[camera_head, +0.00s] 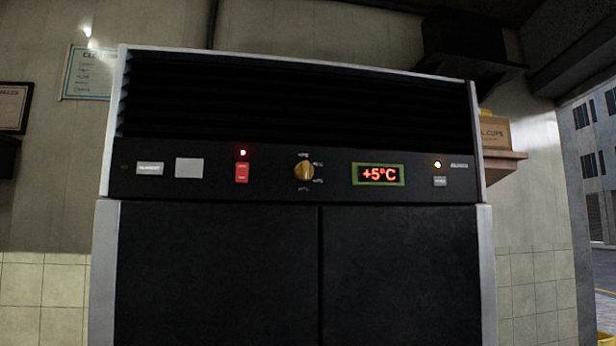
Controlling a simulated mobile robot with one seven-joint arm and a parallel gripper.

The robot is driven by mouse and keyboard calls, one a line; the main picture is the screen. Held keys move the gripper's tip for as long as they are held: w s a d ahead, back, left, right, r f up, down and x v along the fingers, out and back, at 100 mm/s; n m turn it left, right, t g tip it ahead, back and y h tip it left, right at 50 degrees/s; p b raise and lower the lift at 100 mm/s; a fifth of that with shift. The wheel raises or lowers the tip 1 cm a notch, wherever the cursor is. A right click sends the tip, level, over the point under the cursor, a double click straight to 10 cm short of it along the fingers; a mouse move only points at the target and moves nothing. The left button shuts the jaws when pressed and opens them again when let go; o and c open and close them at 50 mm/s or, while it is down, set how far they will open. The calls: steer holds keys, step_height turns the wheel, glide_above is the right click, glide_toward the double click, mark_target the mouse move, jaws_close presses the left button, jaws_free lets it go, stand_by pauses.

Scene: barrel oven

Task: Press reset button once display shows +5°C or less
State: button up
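The display (379,174) on the black control panel reads +5°C in red digits inside a green frame. To its right is a small grey button (440,181) with lettering too small to read. I cannot tell from the lettering whether this grey button is the reset button. Left of the display are a brass-coloured knob (304,170) with markings around it and a red switch (242,172) with a lit red lamp (243,153) above it. My gripper is not in view.
The panel belongs to a large cabinet with two dark doors (220,270) and a slatted vent (300,100) above. A cardboard box (495,132) sits on a shelf (505,155) at the right. No obstacle shows in front of the panel.

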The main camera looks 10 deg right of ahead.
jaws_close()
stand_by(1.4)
